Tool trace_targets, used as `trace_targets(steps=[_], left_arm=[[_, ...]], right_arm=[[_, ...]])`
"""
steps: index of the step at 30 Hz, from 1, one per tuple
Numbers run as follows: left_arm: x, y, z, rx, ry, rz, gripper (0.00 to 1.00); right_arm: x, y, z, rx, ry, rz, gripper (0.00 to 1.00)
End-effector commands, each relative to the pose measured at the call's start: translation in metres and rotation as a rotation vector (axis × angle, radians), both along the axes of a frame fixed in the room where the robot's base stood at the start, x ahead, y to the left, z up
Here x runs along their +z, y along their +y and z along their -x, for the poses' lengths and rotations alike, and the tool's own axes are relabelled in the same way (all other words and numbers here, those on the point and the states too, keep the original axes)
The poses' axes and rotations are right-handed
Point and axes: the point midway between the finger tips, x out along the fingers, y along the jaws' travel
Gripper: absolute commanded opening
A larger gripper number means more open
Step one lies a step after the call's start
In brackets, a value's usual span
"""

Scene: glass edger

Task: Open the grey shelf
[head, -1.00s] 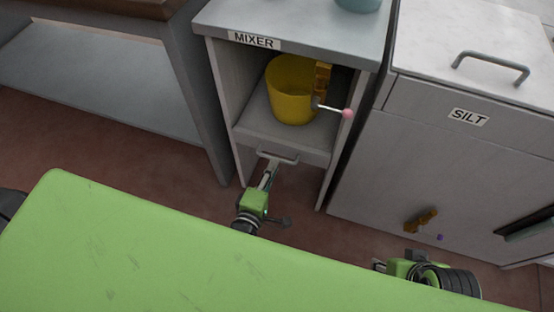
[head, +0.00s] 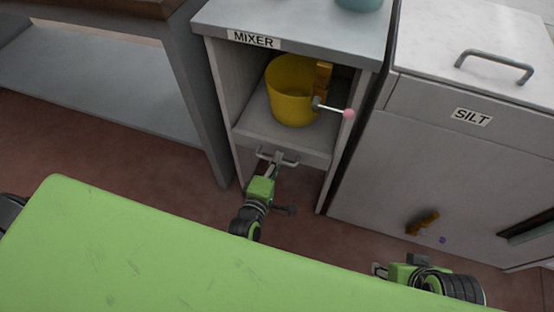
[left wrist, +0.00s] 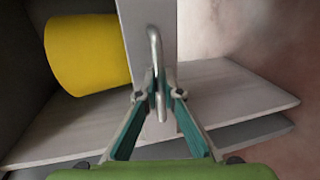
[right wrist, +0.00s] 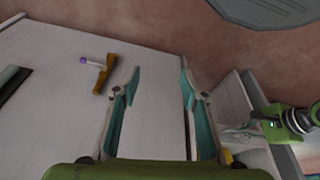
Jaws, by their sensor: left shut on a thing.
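The grey shelf (head: 317,157) is a board in the lower part of the open cabinet labelled MIXER, with a curved metal handle (head: 290,162) on its front. My left gripper (head: 271,165) is at this handle. In the left wrist view its fingertips (left wrist: 157,94) are closed around the handle bar (left wrist: 154,45). The shelf's board (left wrist: 70,122) also shows there. A yellow jug (head: 288,92) stands on the shelf. My right gripper (head: 377,269) is low in front of the SILT cabinet; in the right wrist view its fingers (right wrist: 160,68) are apart with nothing between them.
The SILT cabinet (head: 400,165) stands right of the MIXER cabinet (head: 222,95), with a handle (head: 492,66) on top and a brown lever (head: 422,222) on its front. A grey table (head: 110,85) stands at the left.

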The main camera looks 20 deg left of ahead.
Motion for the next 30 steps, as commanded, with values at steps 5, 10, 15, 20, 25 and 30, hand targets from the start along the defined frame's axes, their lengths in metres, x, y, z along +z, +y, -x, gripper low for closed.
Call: trace_targets(steps=[5,10,15,20,25,30], left_arm=[[0.000,0.001,0.013,0.000,0.003,-0.001,0.00],[0.001,0.002,0.043,-0.002,0.006,-0.003,0.00],[0.001,0.004,0.086,-0.002,0.008,-0.002,0.00],[0.001,0.005,0.129,-0.002,0.008,-0.002,0.00],[0.000,0.006,0.169,-0.003,0.007,-0.003,0.00],[-0.001,0.008,0.201,0.000,0.005,-0.002,0.00]], right_arm=[[0.006,0.000,0.000,0.000,0.000,0.000,0.40],[0.014,0.000,-0.003,0.000,-0.004,-0.001,0.40],[-0.040,0.003,-0.013,0.002,0.030,0.001,0.40],[-0.074,0.004,-0.015,0.006,0.047,0.002,0.40],[-0.098,0.004,-0.014,0.008,0.058,0.002,0.40],[-0.111,0.004,-0.012,0.009,0.063,0.002,0.40]])
